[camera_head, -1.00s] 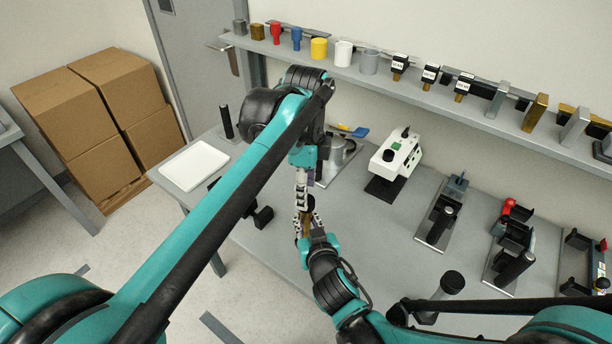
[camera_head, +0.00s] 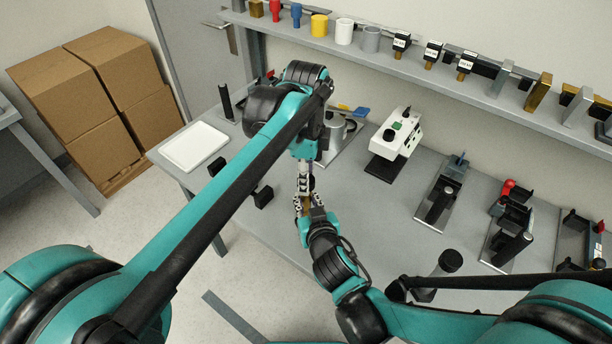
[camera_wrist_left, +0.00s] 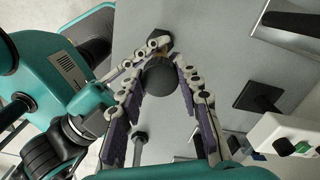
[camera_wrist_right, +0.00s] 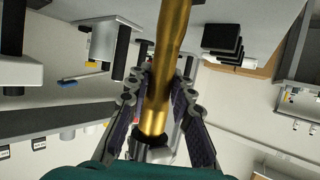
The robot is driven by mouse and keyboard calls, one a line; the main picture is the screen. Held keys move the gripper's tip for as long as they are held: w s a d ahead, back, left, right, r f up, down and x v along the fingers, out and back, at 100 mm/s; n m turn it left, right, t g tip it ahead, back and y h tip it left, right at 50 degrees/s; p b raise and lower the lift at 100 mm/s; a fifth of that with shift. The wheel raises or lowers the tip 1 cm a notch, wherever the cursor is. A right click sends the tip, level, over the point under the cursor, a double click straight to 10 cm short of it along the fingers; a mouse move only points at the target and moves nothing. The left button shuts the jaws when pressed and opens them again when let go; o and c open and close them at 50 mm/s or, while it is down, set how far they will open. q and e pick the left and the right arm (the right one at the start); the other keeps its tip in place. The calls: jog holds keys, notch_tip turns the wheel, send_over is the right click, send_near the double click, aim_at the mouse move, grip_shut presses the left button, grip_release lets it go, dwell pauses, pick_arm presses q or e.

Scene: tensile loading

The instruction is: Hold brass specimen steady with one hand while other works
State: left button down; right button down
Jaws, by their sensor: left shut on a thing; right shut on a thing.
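The brass specimen (camera_wrist_right: 170,60) shows large in the right wrist view as a long golden rod with a narrower waist. My right gripper (camera_wrist_right: 163,80) is shut on it. In the head view that gripper (camera_head: 308,204) is low over the front of the table, and the brass is mostly hidden. My left gripper (camera_head: 304,178) is just above it and shut on a dark round-headed piece (camera_wrist_left: 160,79), clear in the left wrist view. The right fingers reach in beside this piece there. I cannot tell whether it touches the brass.
A white tray (camera_head: 194,146) lies at the table's left end. A white-and-green instrument (camera_head: 396,134) and several black-handled fixtures (camera_head: 441,200) stand to the right. A wall shelf (camera_head: 430,80) runs behind with coloured cylinders and blocks. Cardboard boxes (camera_head: 80,95) stand on the floor.

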pick_arm(q)
jog(key=n, duration=0.6)
jog(key=shift+n, duration=0.3)
jog(key=n, duration=1.9)
jog(key=shift+r, duration=0.3)
jog(key=shift+r, duration=0.85)
